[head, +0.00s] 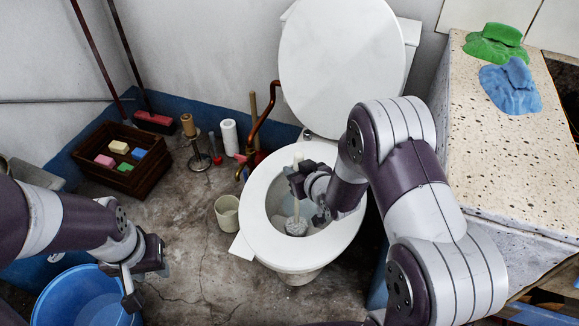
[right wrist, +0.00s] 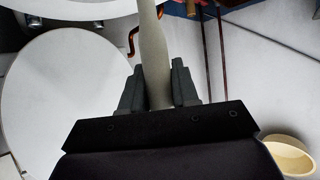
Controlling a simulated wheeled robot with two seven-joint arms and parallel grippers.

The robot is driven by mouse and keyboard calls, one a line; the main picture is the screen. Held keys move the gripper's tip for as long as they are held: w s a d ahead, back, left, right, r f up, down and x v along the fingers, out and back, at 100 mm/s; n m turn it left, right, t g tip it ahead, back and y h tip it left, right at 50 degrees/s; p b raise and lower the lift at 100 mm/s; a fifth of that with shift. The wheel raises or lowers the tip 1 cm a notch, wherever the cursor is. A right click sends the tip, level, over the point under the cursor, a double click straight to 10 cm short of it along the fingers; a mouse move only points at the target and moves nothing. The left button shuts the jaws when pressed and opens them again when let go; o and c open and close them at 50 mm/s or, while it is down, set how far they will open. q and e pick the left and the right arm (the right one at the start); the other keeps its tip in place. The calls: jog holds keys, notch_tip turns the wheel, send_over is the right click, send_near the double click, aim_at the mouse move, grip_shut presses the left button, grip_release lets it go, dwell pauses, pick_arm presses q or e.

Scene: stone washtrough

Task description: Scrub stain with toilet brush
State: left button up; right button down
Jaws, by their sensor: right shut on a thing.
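The white toilet (head: 262,245) stands in the middle of the head view, its lid (head: 340,65) raised. My right gripper (head: 300,180) is over the bowl, shut on the pale handle of the toilet brush (head: 298,207). The brush is near upright, its head (head: 296,227) low in the bowl; I cannot tell if it touches the surface. In the right wrist view the handle (right wrist: 152,50) runs between both fingers. I cannot make out a stain; my arm and the brush hide part of the bowl. My left gripper (head: 135,285) hangs beside the blue bucket, holding nothing visible.
A beige pot (head: 227,213) stands left of the toilet. A wooden crate (head: 128,178) with sponges, a paper roll (head: 230,138) and a blue bucket (head: 85,300) are further left. A speckled stone counter (head: 510,150) with green and blue cloths borders the right.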

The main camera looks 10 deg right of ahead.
jog(key=shift+s, duration=0.2)
jog(key=s+a, duration=0.1)
jog(key=s, duration=0.1)
jog(key=s+a, duration=0.1)
jog(key=s, duration=0.1)
jog(key=shift+a+p, duration=0.35)
jog(key=shift+a, duration=0.05)
jog(key=shift+s+d, duration=0.1)
dwell(0.3)
jog(key=shift+s+d, duration=0.7)
jog(key=shift+d, duration=0.2)
